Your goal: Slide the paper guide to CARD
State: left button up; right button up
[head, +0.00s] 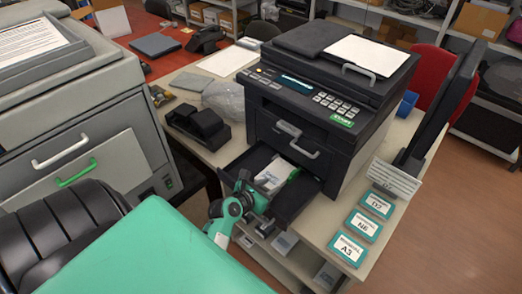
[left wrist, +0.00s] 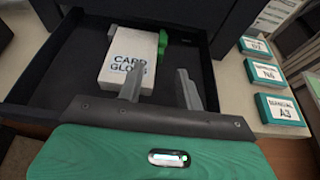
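The printer (head: 320,100) stands on the table with its dark paper tray (head: 301,198) pulled out. A white pack marked CARD GLOSS (left wrist: 126,60) lies in the tray; it also shows in the head view (head: 272,177). The green paper guide (left wrist: 162,45) stands at the pack's right side; in the head view it is a small green piece (head: 293,174). My left gripper (left wrist: 161,72) is open over the tray's front, its fingers apart with nothing between them, in front of the guide. It also shows in the head view (head: 255,188). My right gripper is not in view.
Teal-edged boxes, one marked MANUAL A3 (head: 347,249), lie right of the tray on the table. A black device (head: 197,125) stands left of the printer. A large grey machine (head: 80,110) with handles fills the left side. Shelves lie under the table.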

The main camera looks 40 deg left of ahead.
pick_arm(q)
jog(key=shift+v, duration=1.95)
